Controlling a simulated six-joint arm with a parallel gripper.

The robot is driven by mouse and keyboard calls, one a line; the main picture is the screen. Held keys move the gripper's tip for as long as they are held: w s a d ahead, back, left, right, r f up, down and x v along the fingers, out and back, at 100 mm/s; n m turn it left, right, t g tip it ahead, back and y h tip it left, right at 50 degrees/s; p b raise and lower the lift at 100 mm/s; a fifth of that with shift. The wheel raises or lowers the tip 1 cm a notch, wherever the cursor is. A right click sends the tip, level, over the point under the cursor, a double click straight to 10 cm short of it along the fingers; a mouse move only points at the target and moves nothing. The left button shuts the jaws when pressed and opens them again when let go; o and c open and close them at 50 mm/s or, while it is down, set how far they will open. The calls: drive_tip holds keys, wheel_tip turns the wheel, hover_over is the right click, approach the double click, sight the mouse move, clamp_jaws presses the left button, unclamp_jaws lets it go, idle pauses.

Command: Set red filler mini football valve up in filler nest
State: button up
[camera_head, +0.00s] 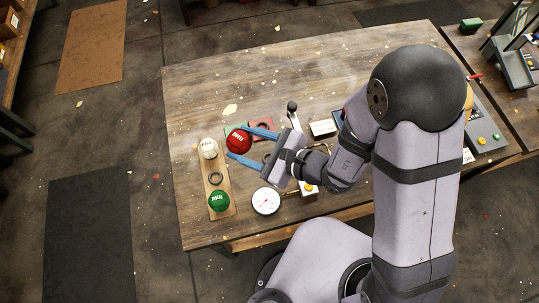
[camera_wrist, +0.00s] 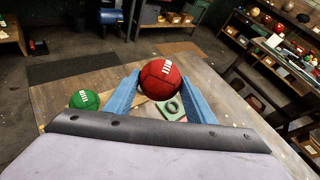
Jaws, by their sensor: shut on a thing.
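A red mini football (camera_head: 239,141) with white lacing marks is gripped between the two blue fingers of my gripper (camera_head: 237,140). In the wrist view the red ball (camera_wrist: 160,79) sits between the fingertips (camera_wrist: 159,80), its lacing marks near the upper right. I cannot make out its valve. In the wrist view a green block with a ring-shaped opening (camera_wrist: 172,109) shows beyond and below the ball. In the head view a reddish square plate (camera_head: 264,125) lies just behind the upper finger. I cannot tell which of these is the filler nest.
A wooden board (camera_head: 226,181) at the left carries a white ball (camera_head: 208,148), an empty dark ring (camera_head: 216,178) and a green ball (camera_head: 219,201). A round dial gauge (camera_head: 266,201), a black-knobbed lever (camera_head: 292,107) and a small box (camera_head: 323,128) stand nearby. The table's back left is mostly clear.

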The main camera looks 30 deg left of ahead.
drive_tip(key=w+d+f+m+t, duration=0.3)
drive_tip(key=w+d+f, duration=0.1)
drive_tip(key=w, duration=0.2)
drive_tip(key=shift+w+d+t+h, duration=0.15)
drive_tip(key=shift+d+t+h, duration=0.15)
drive_tip(key=shift+d, duration=0.05)
drive_tip(key=shift+f, duration=0.25)
drive_tip(key=shift+f+b, duration=0.85)
drive_tip(key=shift+f, duration=4)
drive_tip(key=shift+f, duration=0.15)
